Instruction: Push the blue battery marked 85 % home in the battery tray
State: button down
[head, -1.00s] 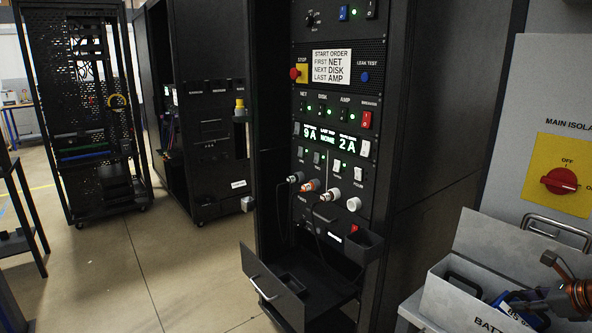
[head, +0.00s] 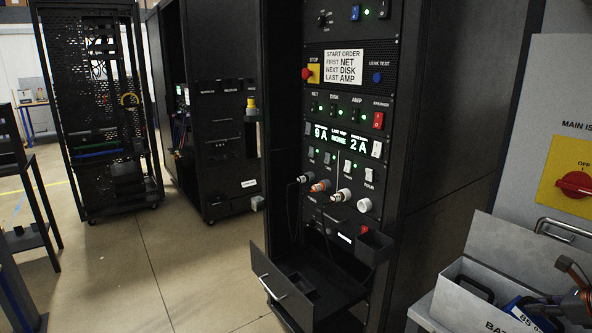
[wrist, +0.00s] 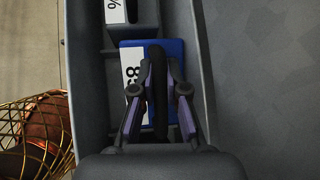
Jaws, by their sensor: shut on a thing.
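The blue battery (wrist: 177,49) with a white label reading 85 is upright in a grey box in the wrist view. Its % sign is hidden there. My gripper (wrist: 158,74) is shut on the battery's black handle. In the head view the blue battery (head: 520,311) shows at the lower right, inside the grey box (head: 447,305) marked "BAT…", with my gripper partly cut off by the frame edge. The battery's lower part is hidden, so I cannot tell how deep it sits.
Another labelled block (wrist: 114,11) sits in the box beyond the battery. The black rack (head: 465,130) stands left of the box, with an open drawer (head: 283,290) low down. A grey panel with a red isolator knob (head: 575,184) stands behind the box.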

jog(key=shift+r, duration=0.2)
jog(key=shift+r+p, duration=1.8)
jog(key=shift+r, duration=0.15)
